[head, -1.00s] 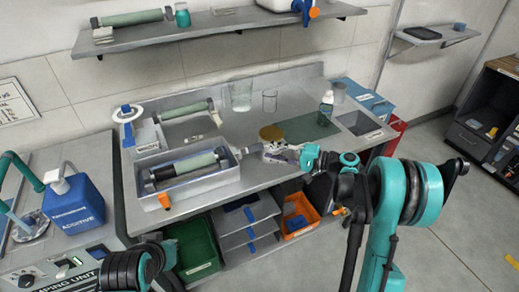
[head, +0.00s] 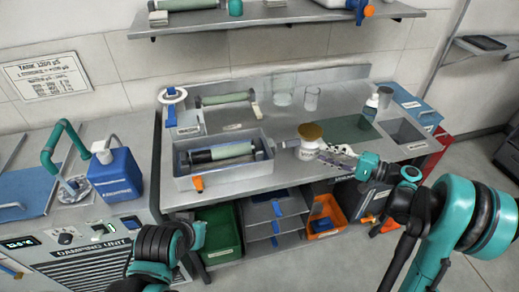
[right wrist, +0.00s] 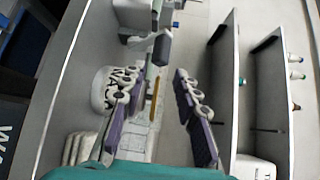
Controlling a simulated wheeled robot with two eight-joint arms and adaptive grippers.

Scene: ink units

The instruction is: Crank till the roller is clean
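A pale green roller (head: 221,151) with a dark end lies in an open grey tray (head: 224,182) on the bench. A light crank piece (head: 270,144) shows at the tray's right end. An orange knob (head: 197,184) is on the tray's front. In the right wrist view a dark cylindrical handle (right wrist: 162,48) lies beyond the fingertips, near the roller (right wrist: 151,72). My right gripper (head: 328,153) is open and empty, right of the tray, by a white jar (head: 307,144). The wrist view shows its fingers (right wrist: 154,88) spread apart. My left arm is low; its fingers do not show.
A brown disc (head: 310,131) is above the jar. A second roller unit (head: 226,98) and clear beakers (head: 311,98) stand behind. A blue additive can (head: 116,178) is left. A shelf (head: 275,18) hangs above. Orange (head: 327,214) and green (head: 219,233) bins sit below.

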